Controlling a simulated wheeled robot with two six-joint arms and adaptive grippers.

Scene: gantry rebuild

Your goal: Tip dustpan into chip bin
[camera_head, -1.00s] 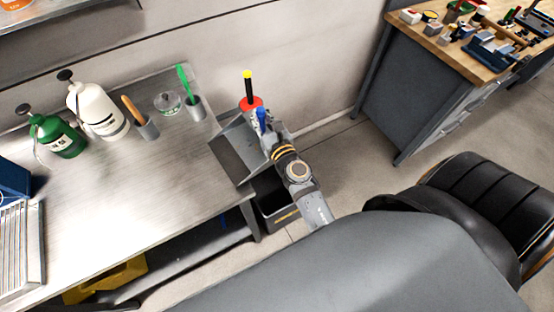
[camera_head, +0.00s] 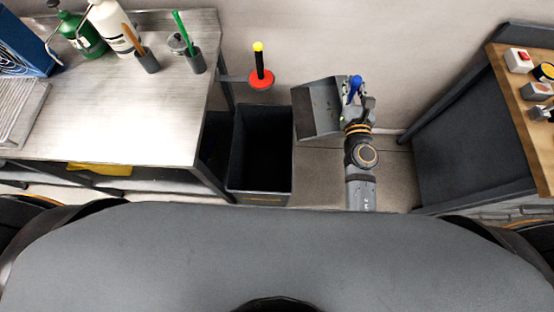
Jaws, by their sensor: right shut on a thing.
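The grey dustpan (camera_head: 318,109) is held up in the middle of the head view, its wide pan to the left of my right gripper (camera_head: 358,104). My right gripper is shut on the dustpan at its right side, by the blue handle (camera_head: 355,85); its fingertips are partly hidden. The dark chip bin (camera_head: 264,193) stands on the floor left of the dustpan, open at the top, its inside dark. The dustpan is just right of the bin's opening in the picture. I cannot see whether chips lie in the pan. My left gripper is not in view.
A metal workbench (camera_head: 130,125) stands left of the bin, with bottles and cups on it. A red tool with a black and yellow handle (camera_head: 260,72) is near the wall behind the bin. Another bench with a wooden top (camera_head: 538,165) is at the right.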

